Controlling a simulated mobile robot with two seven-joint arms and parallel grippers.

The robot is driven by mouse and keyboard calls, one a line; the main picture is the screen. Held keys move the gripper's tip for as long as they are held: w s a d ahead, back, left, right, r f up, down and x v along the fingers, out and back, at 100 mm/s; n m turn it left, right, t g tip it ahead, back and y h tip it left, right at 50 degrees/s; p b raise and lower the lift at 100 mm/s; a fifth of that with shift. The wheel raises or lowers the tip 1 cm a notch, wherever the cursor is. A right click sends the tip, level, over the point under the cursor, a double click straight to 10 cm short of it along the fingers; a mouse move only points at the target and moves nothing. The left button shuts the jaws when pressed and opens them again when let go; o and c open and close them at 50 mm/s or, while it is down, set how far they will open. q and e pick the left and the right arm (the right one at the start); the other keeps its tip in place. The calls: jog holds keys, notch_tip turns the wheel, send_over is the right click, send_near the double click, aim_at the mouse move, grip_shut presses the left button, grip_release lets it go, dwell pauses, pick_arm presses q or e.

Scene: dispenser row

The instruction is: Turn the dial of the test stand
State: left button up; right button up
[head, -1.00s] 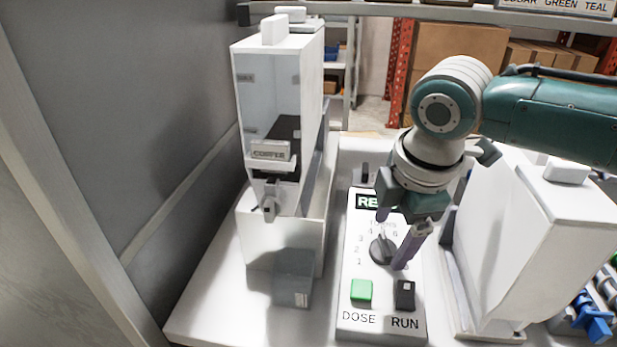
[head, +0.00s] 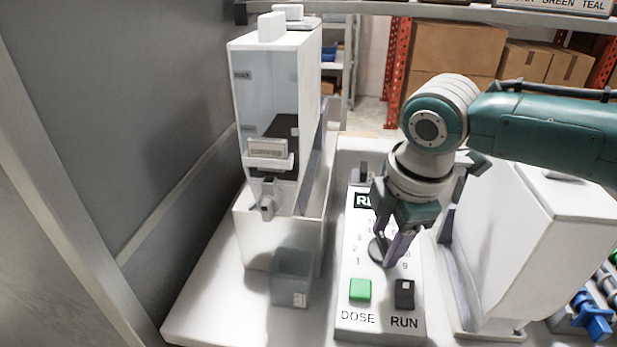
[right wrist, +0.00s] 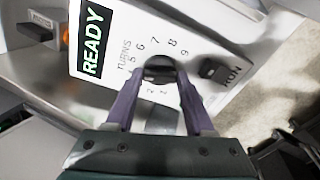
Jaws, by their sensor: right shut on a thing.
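The test stand (head: 352,318) is a white panel with a READY display, a TURNS scale, a green DOSE button (head: 360,290) and a black RUN switch (head: 404,294). Its dark round dial (head: 376,250) is partly hidden behind my right gripper (head: 388,258) in the head view. In the right wrist view the dial (right wrist: 158,68) lies between the two purple fingertips (right wrist: 158,82). My right gripper is shut on the dial from above. The dial's pointer setting cannot be read. My left gripper is not in view.
A white dispenser (head: 312,100) stands on the left with a grey translucent cup (head: 292,278) below its spout. Another white dispenser (head: 530,235) stands close on the right. A grey wall (head: 120,130) bounds the left side, and shelves with boxes (head: 455,50) are behind.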

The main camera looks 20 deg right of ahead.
grip_shut()
jog(key=shift+r+m+p, duration=0.2)
jog(key=shift+m+p, duration=0.95)
jog(key=shift+m, duration=0.05)
jog(key=shift+s+m+p, duration=0.1)
jog(key=shift+m+p, duration=0.5)
jog(key=shift+m, duration=0.3)
jog(key=m+p, duration=0.1)
jog(key=m, duration=0.2)
jog(key=shift+a+f+p, duration=0.1)
jog(key=shift+p, duration=0.2)
jog(key=shift+m+p, duration=0.35)
jog(key=shift+m, duration=0.55)
jog(key=shift+f, duration=0.1)
jog(key=shift+t+h, duration=0.3)
